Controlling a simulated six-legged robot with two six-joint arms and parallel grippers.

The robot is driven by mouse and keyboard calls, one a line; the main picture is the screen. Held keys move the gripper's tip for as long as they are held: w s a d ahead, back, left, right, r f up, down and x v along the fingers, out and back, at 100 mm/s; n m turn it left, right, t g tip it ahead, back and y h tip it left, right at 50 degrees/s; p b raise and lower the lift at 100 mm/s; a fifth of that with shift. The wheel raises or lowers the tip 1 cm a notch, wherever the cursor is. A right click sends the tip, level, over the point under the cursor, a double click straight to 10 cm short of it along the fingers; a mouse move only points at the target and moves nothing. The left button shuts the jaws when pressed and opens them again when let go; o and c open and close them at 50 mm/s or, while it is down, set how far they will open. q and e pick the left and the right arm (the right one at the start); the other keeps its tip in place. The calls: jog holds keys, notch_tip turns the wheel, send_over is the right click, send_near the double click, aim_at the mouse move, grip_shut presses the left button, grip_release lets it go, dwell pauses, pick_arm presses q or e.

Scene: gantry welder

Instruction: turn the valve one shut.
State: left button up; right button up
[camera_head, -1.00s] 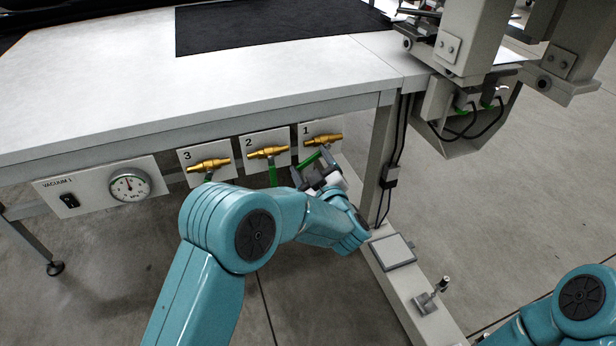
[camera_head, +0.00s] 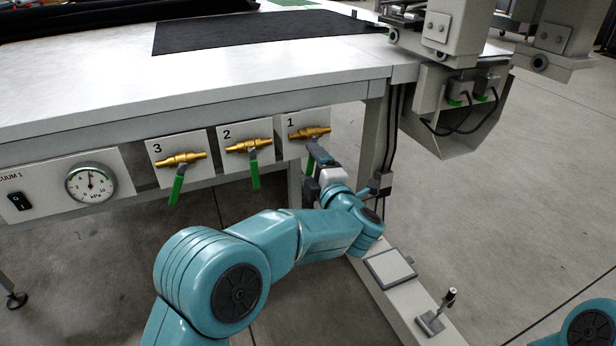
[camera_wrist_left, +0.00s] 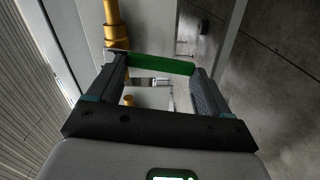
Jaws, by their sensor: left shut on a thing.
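Valve one (camera_head: 308,133) is a brass valve on a white plate marked 1, under the table's front edge. My left gripper (camera_head: 316,165) is just below it, at its lever. In the left wrist view, the green lever (camera_wrist_left: 160,63) of valve one runs crosswise between the two fingers of my left gripper (camera_wrist_left: 158,78), which are shut on it. The brass body of the valve (camera_wrist_left: 113,30) shows at the upper left there. In the head view the gripper hides most of the lever. My right gripper is out of view.
Valve two (camera_head: 248,146) and valve three (camera_head: 180,160) sit to the left, their green levers hanging down. A vacuum gauge (camera_head: 91,184) is further left. A table leg (camera_head: 374,140) and cables stand close right of my left gripper. Open floor lies to the right.

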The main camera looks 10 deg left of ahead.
pick_arm(q)
jog(key=shift+w+d+n+b, duration=0.25)
jog(key=shift+n+b, duration=0.3)
jog(key=shift+n, duration=0.25)
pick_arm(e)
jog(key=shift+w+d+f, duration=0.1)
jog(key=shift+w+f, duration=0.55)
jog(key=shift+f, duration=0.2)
pick_arm(q)
jog(key=o, duration=1.4)
